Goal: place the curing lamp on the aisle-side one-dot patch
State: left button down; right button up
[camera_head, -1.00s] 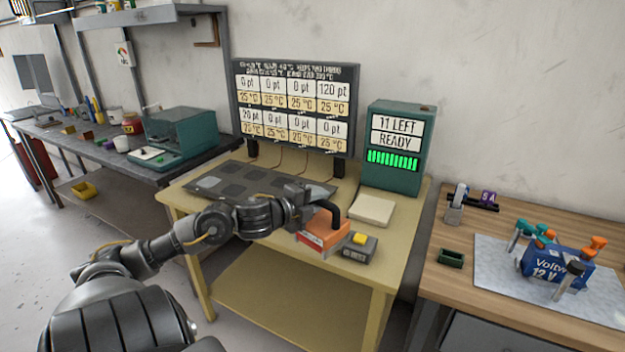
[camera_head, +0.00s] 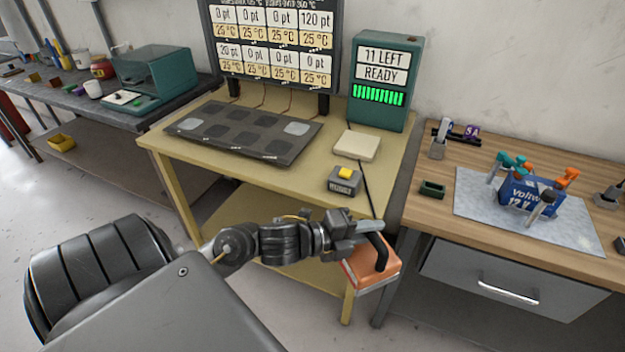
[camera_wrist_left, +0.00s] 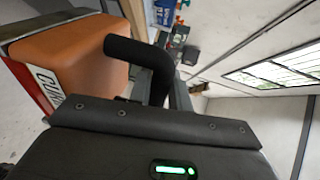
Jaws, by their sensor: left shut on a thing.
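The curing lamp (camera_head: 370,264) is an orange block with a black bent handle. My left gripper (camera_head: 362,230) is shut on that handle and holds the lamp in the air by the bench's front right corner. In the left wrist view the lamp (camera_wrist_left: 75,48) fills the upper left, its lettering partly cut off. The dark panel (camera_head: 240,152) on the yellow bench carries two rows of square patches, all uncovered. Two patches look lighter, at the left (camera_head: 190,123) and right (camera_head: 297,128). Dot marks are too small to read. My right gripper is not in view.
A green display unit (camera_head: 384,82) and a large board (camera_head: 270,45) stand behind. A wooden bench (camera_head: 400,212) adjoins at right.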

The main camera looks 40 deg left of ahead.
aim_at(190, 124)
jog(key=z, duration=1.75)
jog(key=k, duration=1.8)
jog(key=u, duration=2.35)
jog(key=i, duration=0.5)
jog(key=z, duration=0.05)
